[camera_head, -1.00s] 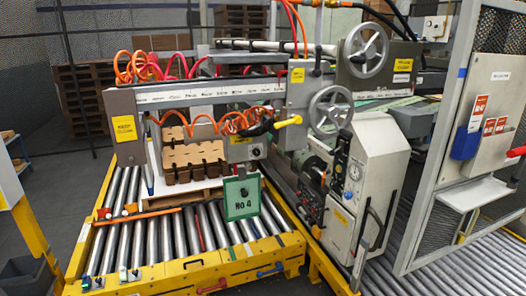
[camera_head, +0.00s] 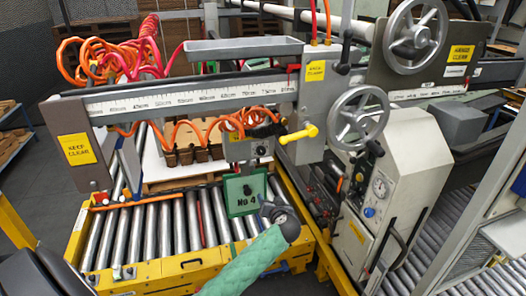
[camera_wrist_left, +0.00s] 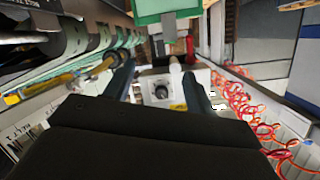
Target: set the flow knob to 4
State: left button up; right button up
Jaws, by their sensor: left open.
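A small pale box with a round dark knob (camera_wrist_left: 161,91) and a yellow label shows ahead between my fingers in the left wrist view, which looks upside down. In the head view this box (camera_head: 248,149) hangs under the ruled rail, above the green "NO 4" panel (camera_head: 243,194). I cannot read the knob's setting. My left gripper (camera_head: 272,211) is at the end of a green quilted arm, in front of and below the box. Its two dark fingers (camera_wrist_left: 159,72) are apart, with nothing held between them. My right gripper is not in view.
The ruled rail (camera_head: 190,97) carries orange coiled hoses (camera_head: 92,58). A yellow lever (camera_head: 298,134) and a handwheel (camera_head: 357,118) are right of the box. A roller conveyor (camera_head: 150,237) lies below, with a white cabinet (camera_head: 392,170) at right.

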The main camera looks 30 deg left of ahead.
aim_at(262, 153)
pick_arm(q)
jog(key=w+a+r+y+p, duration=0.1)
jog(key=w+a+r, duration=0.2)
jog(key=w+a+r+t+p, duration=0.1)
jog(key=w+a+r, duration=0.2)
jog(key=w, duration=0.1)
jog(key=w+a+r+n+y+p, duration=0.1)
jog(key=w+a+r+p, duration=0.1)
jog(key=w+a+r, duration=0.1)
jog(key=shift+w+a+r+t+y, duration=0.3)
jog(key=shift+w+a+r, duration=0.05)
jog(key=shift+w, duration=0.25)
jog(key=shift+x, duration=0.8)
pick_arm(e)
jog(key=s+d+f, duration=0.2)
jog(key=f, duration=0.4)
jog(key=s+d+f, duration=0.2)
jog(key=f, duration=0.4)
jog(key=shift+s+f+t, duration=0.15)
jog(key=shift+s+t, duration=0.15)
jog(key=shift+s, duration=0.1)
pick_arm(q)
jog(key=shift+f, duration=0.15)
jog(key=c, duration=1)
